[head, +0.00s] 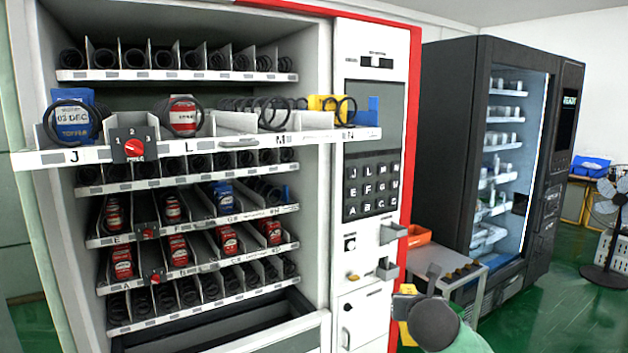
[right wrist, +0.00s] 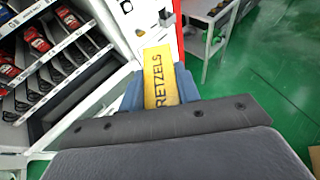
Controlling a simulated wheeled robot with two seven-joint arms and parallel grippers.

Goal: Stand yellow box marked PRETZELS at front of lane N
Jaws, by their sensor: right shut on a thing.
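The yellow box marked PRETZELS (right wrist: 160,72) is held between the fingers of my right gripper (right wrist: 160,95), its lettering facing the right wrist camera. In the head view my right gripper (head: 408,292) is low at the right, in front of the vending machine, with part of the yellow box (head: 406,335) showing below it. Lane N (head: 349,134) is at the right end of the pulled-out shelf (head: 225,146), well above the gripper. A yellow item (head: 324,102) stands behind the coils near lanes M and N, and a blue piece (head: 373,112) is at the end. My left gripper is out of view.
A keypad panel (head: 372,186) is right of the shelves. A grey side table (head: 445,258) with an orange bin (head: 416,236) stands to the right.

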